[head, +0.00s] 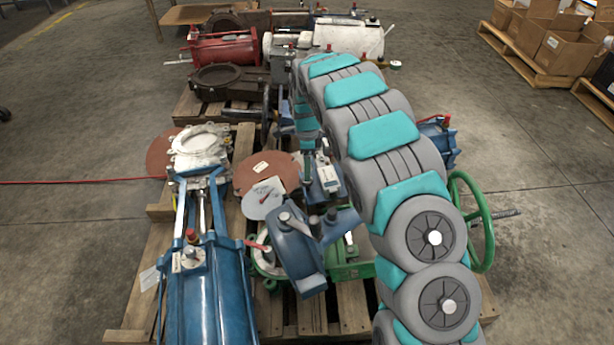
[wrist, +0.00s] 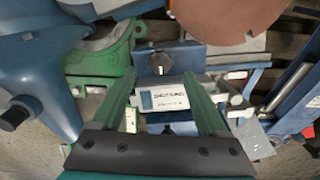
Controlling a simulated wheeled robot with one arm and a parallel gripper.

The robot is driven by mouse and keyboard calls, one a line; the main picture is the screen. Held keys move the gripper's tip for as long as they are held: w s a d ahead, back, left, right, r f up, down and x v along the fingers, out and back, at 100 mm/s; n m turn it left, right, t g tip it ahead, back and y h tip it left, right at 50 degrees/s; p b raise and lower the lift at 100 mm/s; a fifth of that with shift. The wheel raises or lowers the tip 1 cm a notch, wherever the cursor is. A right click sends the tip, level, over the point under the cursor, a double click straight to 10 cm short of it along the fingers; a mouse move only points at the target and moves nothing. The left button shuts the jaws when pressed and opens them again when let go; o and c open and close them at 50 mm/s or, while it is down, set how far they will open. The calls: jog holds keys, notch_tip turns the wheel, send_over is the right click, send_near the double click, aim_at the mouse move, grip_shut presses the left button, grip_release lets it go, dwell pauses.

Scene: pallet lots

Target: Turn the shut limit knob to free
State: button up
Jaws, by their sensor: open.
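A blue limit box (head: 328,186) stands mid-pallet in the head view, beside a larger blue actuator housing (head: 297,250). In the wrist view, a white label plate (wrist: 163,97) with blurred lettering, apparently a shut limit tag, shows between my fingers. A dark round knob (wrist: 160,62) sits on a blue block just beyond the fingertips; I cannot read its setting. My gripper (wrist: 160,80) is open, with its two green fingers apart and nothing clearly held between them. In the head view my gripper (head: 307,168) points down at the box, partly hidden by my arm.
A blue cylinder (head: 208,300) lies at the left front of the wooden pallet (head: 140,290). A green handwheel (head: 478,222) stands to the right. Brown round flanges (head: 262,173) lie behind the housing. Red and white machinery (head: 225,46) fills the back. Floor is open on both sides.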

aim_at(307, 185)
notch_tip(307, 185, down, 5)
jog(key=shift+f, duration=0.1)
grip_shut()
dwell(0.7)
